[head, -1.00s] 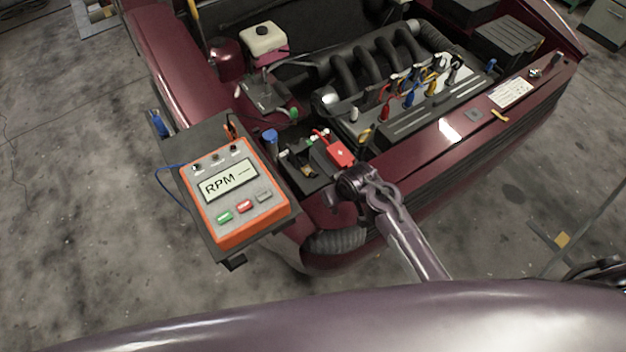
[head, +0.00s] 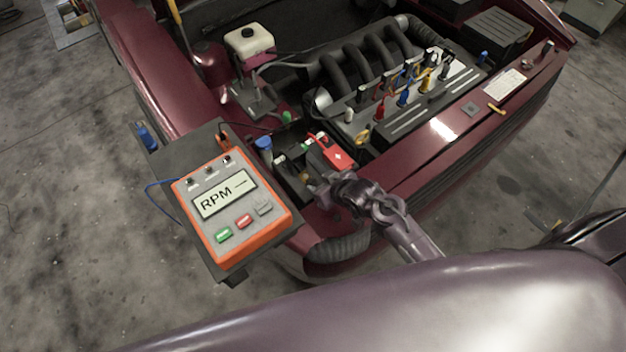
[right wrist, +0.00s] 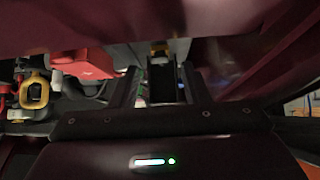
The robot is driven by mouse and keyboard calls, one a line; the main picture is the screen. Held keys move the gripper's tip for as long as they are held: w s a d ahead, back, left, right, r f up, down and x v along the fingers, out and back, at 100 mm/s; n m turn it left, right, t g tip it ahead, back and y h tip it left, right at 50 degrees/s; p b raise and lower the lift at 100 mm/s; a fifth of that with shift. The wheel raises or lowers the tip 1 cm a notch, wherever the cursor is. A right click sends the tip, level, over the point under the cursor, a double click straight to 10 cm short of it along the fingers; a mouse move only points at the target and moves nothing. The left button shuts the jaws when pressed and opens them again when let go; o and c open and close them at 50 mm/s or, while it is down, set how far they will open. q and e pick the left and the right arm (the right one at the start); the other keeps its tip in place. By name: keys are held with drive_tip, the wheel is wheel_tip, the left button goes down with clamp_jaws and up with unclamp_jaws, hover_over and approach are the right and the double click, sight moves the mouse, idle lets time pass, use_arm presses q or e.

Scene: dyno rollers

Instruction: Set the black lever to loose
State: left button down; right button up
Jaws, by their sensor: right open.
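My right gripper (head: 318,188) reaches in from the lower right over the front left corner of the engine bay, beside a black battery-like block. In the right wrist view its two fingers are apart (right wrist: 158,80). A dark piece, likely the black lever (right wrist: 161,91), shows between them with a brass-coloured part (right wrist: 160,48) beyond. I cannot tell whether the fingers touch it. In the head view the gripper hides much of this spot, and the lever's setting cannot be read. My left gripper is not in view.
A red terminal cover (head: 338,154) sits close to the gripper; it also shows in the right wrist view (right wrist: 85,62). An orange RPM meter (head: 232,208) stands to the left. A blue cap (head: 264,144) is nearby. The dark red car front rail (head: 440,150) lies to the right.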

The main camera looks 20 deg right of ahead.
sight(314, 182)
drive_tip(key=shift+x, duration=2.15)
drive_tip(key=shift+r, duration=0.1)
clamp_jaws()
